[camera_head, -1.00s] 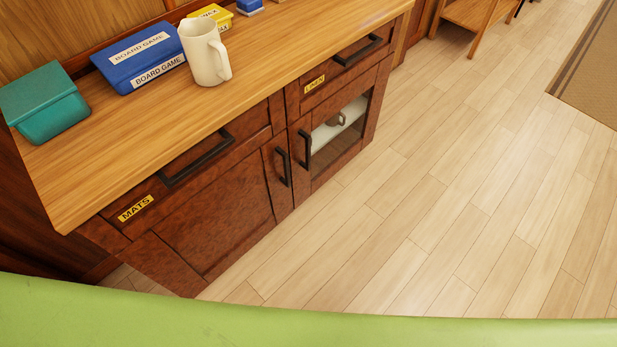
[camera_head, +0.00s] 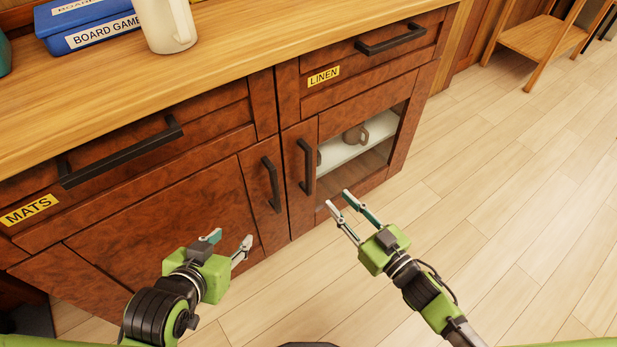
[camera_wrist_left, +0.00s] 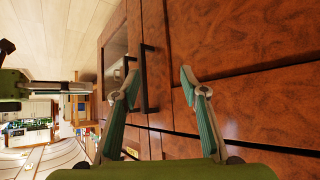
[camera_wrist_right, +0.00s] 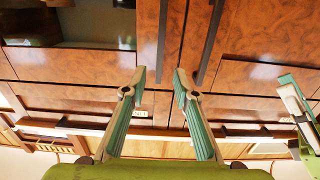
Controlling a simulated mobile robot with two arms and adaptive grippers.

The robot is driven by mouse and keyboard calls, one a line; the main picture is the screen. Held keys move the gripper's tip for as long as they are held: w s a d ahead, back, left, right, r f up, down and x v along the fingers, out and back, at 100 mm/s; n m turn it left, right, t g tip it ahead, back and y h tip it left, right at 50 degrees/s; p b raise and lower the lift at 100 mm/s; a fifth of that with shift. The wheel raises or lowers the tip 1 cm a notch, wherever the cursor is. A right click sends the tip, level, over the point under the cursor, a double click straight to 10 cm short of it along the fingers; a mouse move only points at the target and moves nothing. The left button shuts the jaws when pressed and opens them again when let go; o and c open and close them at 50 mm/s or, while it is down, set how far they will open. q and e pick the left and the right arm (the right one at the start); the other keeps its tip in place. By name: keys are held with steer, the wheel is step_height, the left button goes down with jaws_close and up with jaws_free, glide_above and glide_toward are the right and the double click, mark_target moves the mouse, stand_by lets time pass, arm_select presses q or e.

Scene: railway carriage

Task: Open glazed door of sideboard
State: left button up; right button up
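The sideboard's glazed door (camera_head: 311,214) is shut, at the right of the head view, with a white shelf and a cup behind its glass (camera_head: 350,140). Its upright black handle (camera_head: 306,167) is on the door's left side. A solid wooden door with its own black handle (camera_head: 271,184) is to the left. My right gripper (camera_head: 336,214) is open and empty, in front of the glazed door, apart from the handle. My left gripper (camera_head: 229,241) is open and empty in front of the solid door. Both grippers' open fingers show in the left wrist view (camera_wrist_left: 156,82) and right wrist view (camera_wrist_right: 158,82).
Drawers labelled MATS (camera_head: 30,210) and LINEN (camera_head: 323,76) with black bar handles are above the doors. A white jug (camera_head: 166,25) and a blue board game box (camera_head: 88,28) stand on the top. A wooden stool (camera_head: 537,40) is at the far right. The floor (camera_head: 470,220) is clear.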

mark_target(310, 171)
steer(key=b+x, duration=0.1)
steer(key=x, duration=0.6)
steer(key=shift+b, duration=0.3)
steer(key=b+x, duration=0.1)
steer(key=x, duration=0.5)
steer(key=shift+w+a, duration=0.1)
arm_select(q)
steer(key=w+d+r+t+h, duration=0.1)
steer(key=w+d+r+t, duration=0.1)
steer(key=r, duration=0.6)
steer(key=w+d+r+t+h, duration=0.1)
steer(key=w+d+r+t, duration=0.1)
steer(key=w+r+t, duration=0.2)
steer(key=shift+w+r+t+h+b, duration=0.35)
steer(key=shift+r+t, duration=1.15)
steer(key=shift+r, duration=0.7)
arm_select(e)
steer(key=shift+w+a+r, duration=0.1)
steer(key=shift+w+a, duration=0.05)
steer(key=shift+w, duration=0.1)
jaws_close()
